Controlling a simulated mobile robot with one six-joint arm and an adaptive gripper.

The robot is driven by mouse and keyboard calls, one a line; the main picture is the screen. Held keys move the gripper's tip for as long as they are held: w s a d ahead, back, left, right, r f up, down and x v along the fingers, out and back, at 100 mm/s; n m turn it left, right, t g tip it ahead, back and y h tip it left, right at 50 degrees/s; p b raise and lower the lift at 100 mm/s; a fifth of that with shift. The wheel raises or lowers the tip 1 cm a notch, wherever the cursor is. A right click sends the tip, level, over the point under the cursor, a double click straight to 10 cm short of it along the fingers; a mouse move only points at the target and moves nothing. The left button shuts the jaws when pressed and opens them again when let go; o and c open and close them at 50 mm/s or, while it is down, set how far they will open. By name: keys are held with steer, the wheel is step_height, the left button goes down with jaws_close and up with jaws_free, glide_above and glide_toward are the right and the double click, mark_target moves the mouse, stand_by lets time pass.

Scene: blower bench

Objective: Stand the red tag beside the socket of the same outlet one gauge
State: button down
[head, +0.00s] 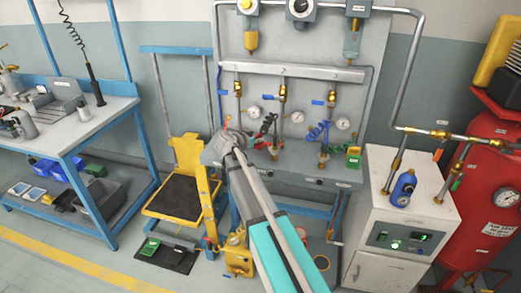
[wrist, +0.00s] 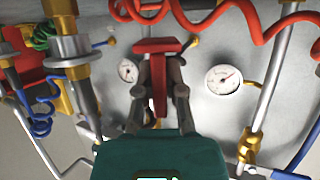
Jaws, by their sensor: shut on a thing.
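My gripper (wrist: 158,62) is shut on the red tag (wrist: 157,46), a T-shaped piece with a wide head and a narrow stem between the fingers. In the wrist view the tag is in front of the grey panel. A round white gauge (wrist: 127,70) is partly behind it on the left, and another gauge (wrist: 223,79) is clear to its right. In the head view my gripper (head: 224,138) is at the left part of the bench, below the left gauge (head: 253,113). I cannot tell which gauge is outlet one's, and no tag socket can be made out.
Red coiled hose (wrist: 245,22) hangs across the top of the wrist view. A metal pipe with brass fittings (wrist: 250,140) stands at right, a brass valve and pipe (wrist: 75,60) at left. A white cabinet (head: 400,200) and red tank (head: 490,200) stand right of the bench.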

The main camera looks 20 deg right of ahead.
mark_target(259, 146)
steer(key=shift+d+f+b, duration=0.45)
steer(key=shift+f+b, duration=0.3)
steer(key=shift+b, duration=0.05)
steer(key=shift+f+b, duration=1.25)
steer(key=shift+f, duration=0.2)
steer(key=c, duration=0.7)
jaws_free()
steer(key=shift+r, duration=0.1)
steer(key=shift+c, duration=0.2)
steer(key=shift+r, duration=0.1)
steer(key=shift+a+r, duration=0.1)
steer(key=shift+r, duration=0.05)
steer(key=p+v, duration=0.4)
steer(key=v, duration=0.7)
steer(key=shift+s+a+p, duration=0.25)
steer(key=shift+a+p, duration=0.1)
steer(key=shift+s, duration=0.1)
